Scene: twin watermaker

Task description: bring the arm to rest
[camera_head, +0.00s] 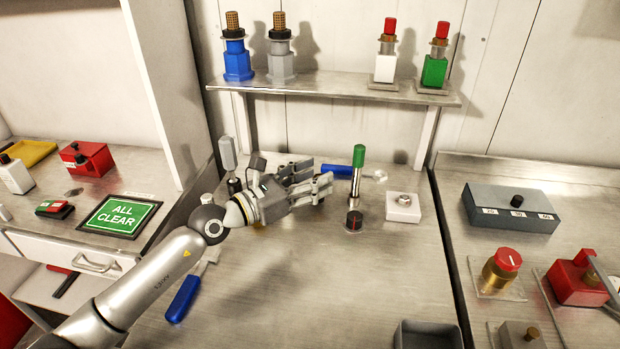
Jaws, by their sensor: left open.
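My left arm comes in from the lower left and reaches over the middle metal bench. My left gripper (322,180) is open, with its fingers pointing right and nothing between them. My right gripper does not show.
A shelf (310,87) behind holds several coloured fittings. A white block (403,207) sits right of the cylinder. A blue-handled tool (183,298) lies near my forearm. A grey bin (428,335) is at the front. The bench's front middle is clear.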

